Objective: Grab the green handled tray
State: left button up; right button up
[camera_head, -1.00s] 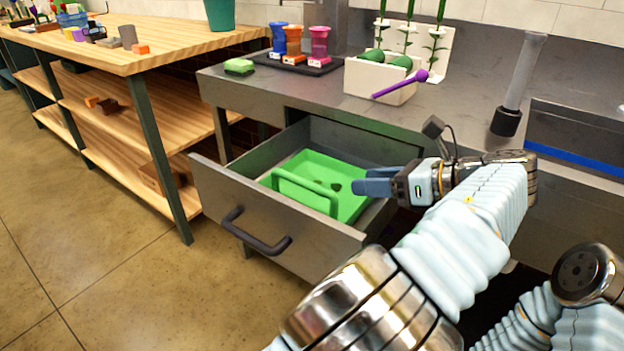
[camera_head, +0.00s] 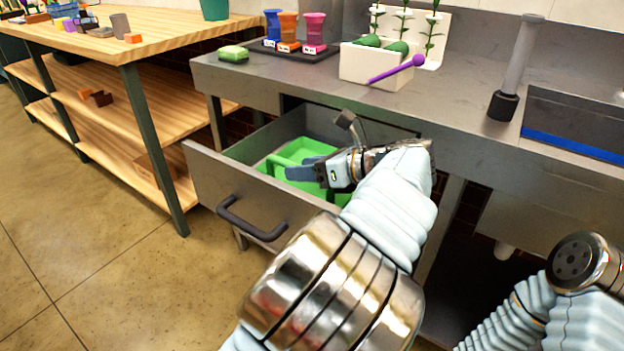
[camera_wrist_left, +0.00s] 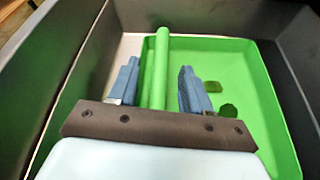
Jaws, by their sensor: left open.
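The green handled tray (camera_head: 268,164) lies inside the open grey drawer (camera_head: 250,190) below the counter. In the left wrist view the tray (camera_wrist_left: 240,62) shows its bar handle (camera_wrist_left: 160,60) running away from me along its left part. My left gripper (camera_head: 296,172) is over the tray in the drawer. In the left wrist view the open left gripper (camera_wrist_left: 156,85) has one blue finger on each side of the handle, with gaps between them. The handle's near end is hidden behind the gripper body. My right gripper is not in view.
The drawer's walls rise close around the tray. On the counter (camera_head: 450,110) stand a white planter (camera_head: 375,65), colored cups on a dark tray, a green sponge (camera_head: 233,53) and a grey tube. A wooden shelf table (camera_head: 130,50) stands at the left.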

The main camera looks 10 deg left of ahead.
pick_arm(q)
grip_shut()
jog(key=shift+r, duration=0.1)
dwell(0.4)
